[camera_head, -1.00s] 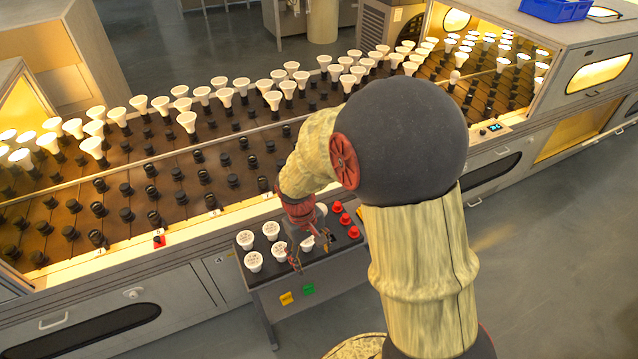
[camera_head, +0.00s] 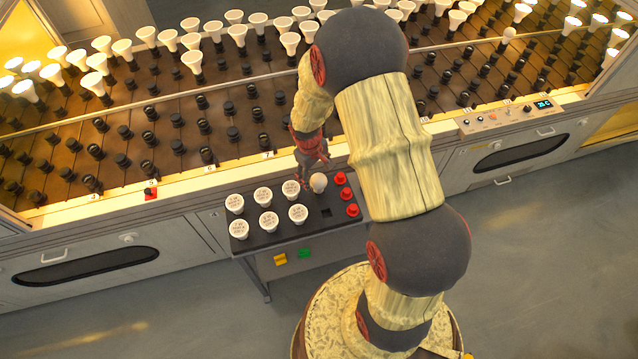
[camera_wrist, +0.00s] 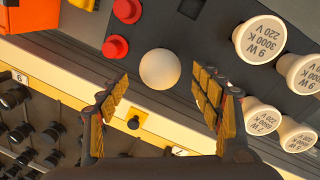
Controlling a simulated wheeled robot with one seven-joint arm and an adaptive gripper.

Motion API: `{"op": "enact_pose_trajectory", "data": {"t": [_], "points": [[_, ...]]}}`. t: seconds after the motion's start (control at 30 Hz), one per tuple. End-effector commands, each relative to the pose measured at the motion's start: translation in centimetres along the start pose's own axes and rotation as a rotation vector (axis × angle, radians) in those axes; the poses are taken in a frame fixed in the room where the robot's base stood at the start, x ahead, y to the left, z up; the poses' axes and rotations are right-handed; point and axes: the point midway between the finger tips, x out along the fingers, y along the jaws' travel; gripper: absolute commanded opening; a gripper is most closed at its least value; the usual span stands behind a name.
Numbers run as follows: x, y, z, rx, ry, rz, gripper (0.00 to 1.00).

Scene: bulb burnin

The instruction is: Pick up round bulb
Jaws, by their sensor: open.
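The round bulb (camera_head: 319,182) is a plain white globe on the dark top of the small stand (camera_head: 245,246), between the labelled white bulbs and the red caps. In the wrist view the round bulb (camera_wrist: 160,69) lies just beyond my fingertips, near the middle of the gap between them. My gripper (camera_head: 311,172) is just above and behind the bulb in the head view. In the wrist view my gripper (camera_wrist: 165,92) is open with nothing between its fingers. The lower part of the bulb is hidden beneath its globe.
Several labelled white bulbs (camera_head: 264,194) stand left of the round bulb, close to it. Red caps (camera_head: 346,194) stand on its right. An empty square hole (camera_head: 326,212) is in front. The burn-in rack (camera_head: 180,165), with rows of dark sockets and lit bulbs, runs behind the stand.

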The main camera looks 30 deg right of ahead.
Motion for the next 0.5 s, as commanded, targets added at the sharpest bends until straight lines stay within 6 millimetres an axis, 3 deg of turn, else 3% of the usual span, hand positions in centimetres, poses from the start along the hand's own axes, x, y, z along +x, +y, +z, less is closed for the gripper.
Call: {"op": "enact_pose_trajectory", "data": {"t": [0.3,0.5], "points": [[4.4,0.0,0.2,0.002,-0.002,-0.001,0.65],[4.6,0.1,0.1,0.001,0.001,0.0,0.65]]}}
